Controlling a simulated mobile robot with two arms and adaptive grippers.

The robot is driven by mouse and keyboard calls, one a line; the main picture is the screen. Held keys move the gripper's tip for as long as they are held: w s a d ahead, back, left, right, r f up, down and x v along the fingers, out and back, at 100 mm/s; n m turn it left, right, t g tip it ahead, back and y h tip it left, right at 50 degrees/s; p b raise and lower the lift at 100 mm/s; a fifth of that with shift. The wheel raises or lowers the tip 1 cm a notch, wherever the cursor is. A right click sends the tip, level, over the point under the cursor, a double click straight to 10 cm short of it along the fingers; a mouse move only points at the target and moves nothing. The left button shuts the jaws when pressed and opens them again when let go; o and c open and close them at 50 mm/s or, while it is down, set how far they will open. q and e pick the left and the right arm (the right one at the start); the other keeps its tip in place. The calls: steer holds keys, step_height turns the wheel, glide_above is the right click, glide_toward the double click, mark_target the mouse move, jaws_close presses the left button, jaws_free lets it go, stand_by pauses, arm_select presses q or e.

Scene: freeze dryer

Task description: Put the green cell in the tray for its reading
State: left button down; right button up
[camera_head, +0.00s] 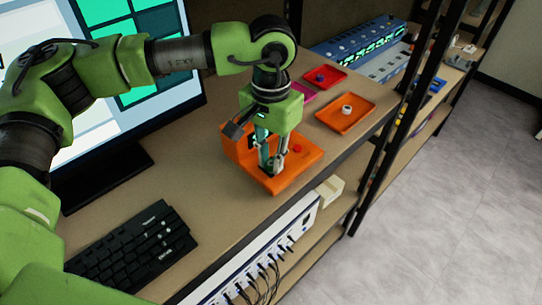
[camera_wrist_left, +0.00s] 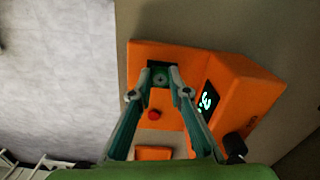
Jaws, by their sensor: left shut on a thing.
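The orange instrument (camera_head: 290,181) stands on the bench. The wrist view shows it from above (camera_wrist_left: 143,60), with a red button (camera_wrist_left: 154,114) and a lit display (camera_wrist_left: 207,101). My left gripper (camera_head: 272,168) points down over its flat base. In the wrist view, the left fingertips (camera_wrist_left: 160,88) are closed about the small, dark greenish cell (camera_wrist_left: 160,78), at a dark square recess in the base. The fingers partly hide the cell. I cannot tell whether it rests on the recess floor. My right gripper is not in view.
Behind the instrument are a red tray (camera_head: 335,85) with a small blue piece, an orange tray (camera_head: 361,112) with a pale round piece, and a partly hidden magenta tray (camera_head: 303,92). A monitor (camera_head: 165,95) and keyboard (camera_head: 133,247) stand left. The bench's front edge is close on the right.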

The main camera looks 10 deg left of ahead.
mark_target(271, 163)
arm_select(q)
steer(key=shift+r+p, duration=0.95)
steer(key=shift+r, duration=1.5)
